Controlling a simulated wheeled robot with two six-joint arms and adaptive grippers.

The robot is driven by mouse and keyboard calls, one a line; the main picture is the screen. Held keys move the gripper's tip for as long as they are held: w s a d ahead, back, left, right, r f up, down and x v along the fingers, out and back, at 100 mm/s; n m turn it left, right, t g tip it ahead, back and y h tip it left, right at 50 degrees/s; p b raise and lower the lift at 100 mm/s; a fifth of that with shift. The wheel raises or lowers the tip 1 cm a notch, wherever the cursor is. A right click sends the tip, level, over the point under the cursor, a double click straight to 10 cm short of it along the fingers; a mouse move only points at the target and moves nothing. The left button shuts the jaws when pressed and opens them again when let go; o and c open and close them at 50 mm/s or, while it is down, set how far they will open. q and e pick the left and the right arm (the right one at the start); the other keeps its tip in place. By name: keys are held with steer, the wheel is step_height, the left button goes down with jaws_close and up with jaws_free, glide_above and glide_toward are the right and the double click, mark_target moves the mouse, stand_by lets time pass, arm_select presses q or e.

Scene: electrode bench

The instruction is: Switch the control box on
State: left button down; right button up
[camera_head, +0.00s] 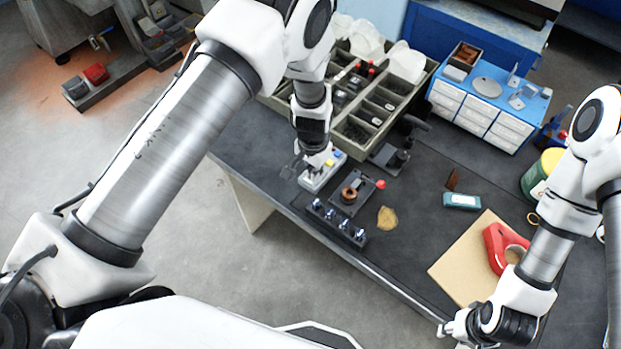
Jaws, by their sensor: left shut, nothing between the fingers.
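The control box (320,176) is a small pale grey box with coloured buttons, standing near the left part of the dark bench's front edge. A yellow button and a blue one show on its top. My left gripper (297,167) reaches down from above, at the left side of the box. It is shut with nothing in it and partly covers the box. I cannot tell whether its fingertips touch the box. My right gripper (446,329) is at the lower right, by the bench's front edge, far from the box. Its fingers are too small to judge.
A dark fixture with a copper coil (349,193) and a dark block with several shiny posts (338,222) stand close to the control box. A compartment tray (356,133) lies behind.

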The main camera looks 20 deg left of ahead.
arm_select(q)
steer(key=shift+f+b, duration=0.6)
steer(key=shift+f, duration=0.35)
stand_by(0.3)
step_height(320, 180, up, 7)
steer(key=p, duration=0.6)
stand_by(0.4)
